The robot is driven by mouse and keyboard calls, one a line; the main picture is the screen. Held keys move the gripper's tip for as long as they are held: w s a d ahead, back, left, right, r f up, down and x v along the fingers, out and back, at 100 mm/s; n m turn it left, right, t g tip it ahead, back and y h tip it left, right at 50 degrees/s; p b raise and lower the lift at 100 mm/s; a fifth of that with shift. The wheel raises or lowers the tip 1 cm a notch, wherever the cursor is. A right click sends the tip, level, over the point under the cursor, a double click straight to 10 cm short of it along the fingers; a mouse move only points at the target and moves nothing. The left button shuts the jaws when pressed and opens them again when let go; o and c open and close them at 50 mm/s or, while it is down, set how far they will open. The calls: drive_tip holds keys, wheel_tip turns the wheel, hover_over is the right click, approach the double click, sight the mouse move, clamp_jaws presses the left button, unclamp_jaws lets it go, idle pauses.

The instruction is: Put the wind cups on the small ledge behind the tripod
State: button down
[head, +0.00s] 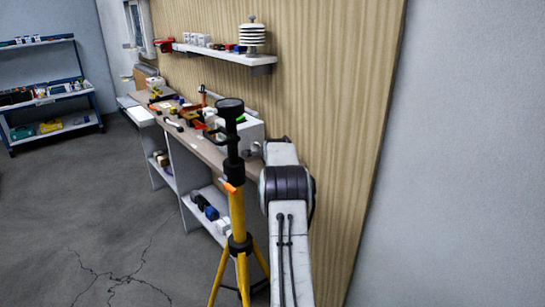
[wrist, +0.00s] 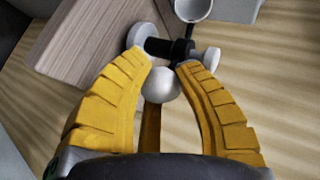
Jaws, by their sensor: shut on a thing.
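The wind cups (wrist: 160,83) show in the wrist view as white cups on a black hub. My gripper (wrist: 163,61) has its yellow ribbed fingers shut on them, with the cups sticking out around the tips. The head view does not show my gripper or the cups clearly; my arm blocks that area. The tripod (head: 237,212) is yellow with a black head and stands in front of the bench in the head view. I cannot make out the small ledge behind it with certainty.
A long bench (head: 205,150) with tools and a pale box (head: 246,130) runs along the ribbed wall. A wall shelf (head: 225,54) holds a stack of white plates (head: 252,35). The wood bench top (wrist: 90,42) lies left of the cups in the wrist view. Floor at left is clear.

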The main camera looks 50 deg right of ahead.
drive_tip(key=shift+f+b, duration=0.5)
drive_tip(key=shift+f, duration=0.1)
idle(0.7)
drive_tip(key=shift+c, duration=1.7)
unclamp_jaws()
drive_tip(key=shift+r, duration=0.15)
drive_tip(key=shift+r+p, duration=2.6)
drive_tip(key=shift+r, duration=0.8)
drive_tip(key=shift+f, duration=0.1)
